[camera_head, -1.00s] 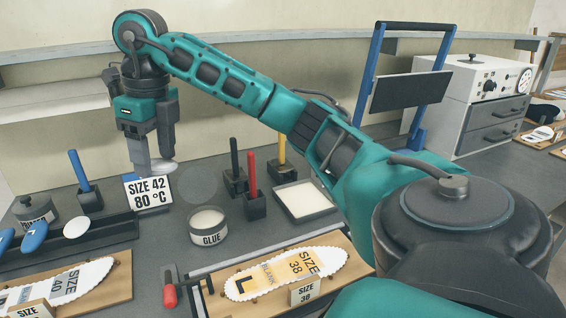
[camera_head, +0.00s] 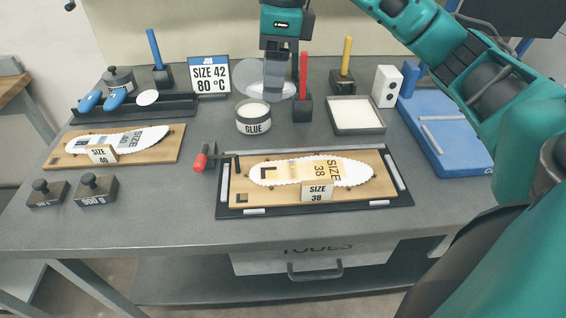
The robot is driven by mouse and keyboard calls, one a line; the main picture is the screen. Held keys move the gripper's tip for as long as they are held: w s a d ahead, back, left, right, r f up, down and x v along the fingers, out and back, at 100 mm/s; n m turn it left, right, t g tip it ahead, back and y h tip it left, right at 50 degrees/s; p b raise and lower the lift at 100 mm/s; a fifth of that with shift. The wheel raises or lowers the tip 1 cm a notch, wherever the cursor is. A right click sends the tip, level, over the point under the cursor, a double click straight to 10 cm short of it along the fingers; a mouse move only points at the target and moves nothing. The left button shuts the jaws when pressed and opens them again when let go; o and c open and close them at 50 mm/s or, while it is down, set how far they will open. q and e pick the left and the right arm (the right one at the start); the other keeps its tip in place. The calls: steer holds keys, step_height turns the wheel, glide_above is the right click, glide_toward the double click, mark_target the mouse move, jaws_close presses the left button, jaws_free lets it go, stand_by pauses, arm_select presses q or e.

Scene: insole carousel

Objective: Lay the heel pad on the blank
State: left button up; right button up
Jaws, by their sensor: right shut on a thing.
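My right gripper (camera_head: 276,90) hangs above the back of the bench, between the job sign and the red post. It is shut on a pale heel pad (camera_head: 288,89), partly hidden by the fingers. The pad is behind the size 38 blank (camera_head: 300,170) and apart from it. This white, scalloped-edged blank lies on a wooden board (camera_head: 238,200) in a dark frame. A second blank (camera_head: 130,140), size 40, lies on the left board (camera_head: 172,150). My left gripper is not in view.
The job sign (camera_head: 210,75) reads SIZE 42, 80 °C. A glue pot (camera_head: 253,120), red post (camera_head: 303,75) and pale tray (camera_head: 356,116) stand behind the framed board. A red-handled clamp (camera_head: 200,162) is at its left. Another white oval (camera_head: 147,97) lies left.

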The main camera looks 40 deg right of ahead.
steer(key=b, duration=0.1)
glide_above(274, 172)
step_height(274, 172, down, 14)
steer(key=shift+s+d+f, duration=0.1)
steer(key=shift+s+f, duration=0.05)
steer(key=shift+f, duration=0.05)
step_height(274, 172, down, 4)
steer(key=shift+f, duration=0.1)
steer(key=shift+f, duration=0.15)
steer(key=shift+f+b, duration=0.15)
steer(key=shift+b, duration=0.25)
steer(key=o, duration=1)
